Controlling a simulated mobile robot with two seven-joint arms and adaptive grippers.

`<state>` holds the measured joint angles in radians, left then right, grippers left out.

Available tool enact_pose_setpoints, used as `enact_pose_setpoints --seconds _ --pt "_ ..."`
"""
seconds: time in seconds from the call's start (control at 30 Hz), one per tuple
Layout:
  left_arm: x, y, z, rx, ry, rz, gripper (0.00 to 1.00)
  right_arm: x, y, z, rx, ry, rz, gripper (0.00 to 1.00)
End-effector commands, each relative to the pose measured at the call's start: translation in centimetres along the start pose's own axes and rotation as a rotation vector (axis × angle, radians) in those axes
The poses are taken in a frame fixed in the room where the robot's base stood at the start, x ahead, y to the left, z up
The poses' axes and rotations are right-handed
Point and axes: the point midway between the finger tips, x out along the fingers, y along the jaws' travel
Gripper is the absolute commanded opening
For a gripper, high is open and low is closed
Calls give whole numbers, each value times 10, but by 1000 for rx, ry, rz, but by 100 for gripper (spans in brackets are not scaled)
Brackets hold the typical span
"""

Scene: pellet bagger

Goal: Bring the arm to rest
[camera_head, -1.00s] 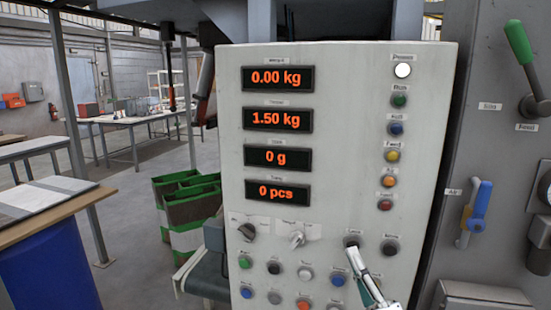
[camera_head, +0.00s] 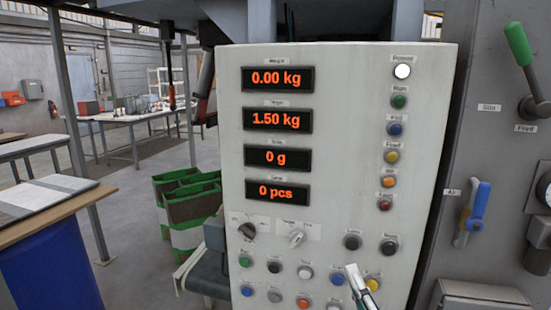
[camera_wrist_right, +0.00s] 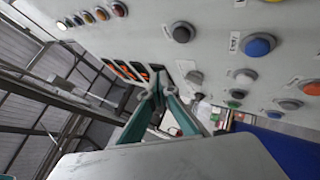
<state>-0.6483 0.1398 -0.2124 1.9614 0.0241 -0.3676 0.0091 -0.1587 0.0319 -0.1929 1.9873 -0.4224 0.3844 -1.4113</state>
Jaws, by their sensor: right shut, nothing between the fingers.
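My right gripper (camera_head: 352,270) shows at the lower right of the control panel (camera_head: 330,130) in the head view, in front of the lower buttons. It is shut and holds nothing. In the right wrist view the shut fingers (camera_wrist_right: 160,82) point toward the panel face, with knobs and buttons around them. I cannot tell from the frames whether the fingertips touch the panel. My left gripper is not in view.
The panel has four lit displays, the second (camera_head: 278,119) reading 1.50 kg. A green-handled lever (camera_head: 518,45) and a blue handle (camera_head: 478,205) are on the right. Green and white bins (camera_head: 187,212) stand left of the panel. A blue drum (camera_head: 50,265) is at lower left.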

Motion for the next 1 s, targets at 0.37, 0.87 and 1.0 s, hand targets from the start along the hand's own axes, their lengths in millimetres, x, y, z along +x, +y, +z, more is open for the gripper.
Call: enact_pose_setpoints --seconds 0.37,0.87,1.0 --pt "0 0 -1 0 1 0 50 -4 -3 -1 14 -2 -12 0" --pt "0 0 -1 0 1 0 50 -215 -180 -20 939 -392 -682 0" --pt "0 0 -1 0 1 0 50 -293 -208 -34 1164 -601 -833 0"
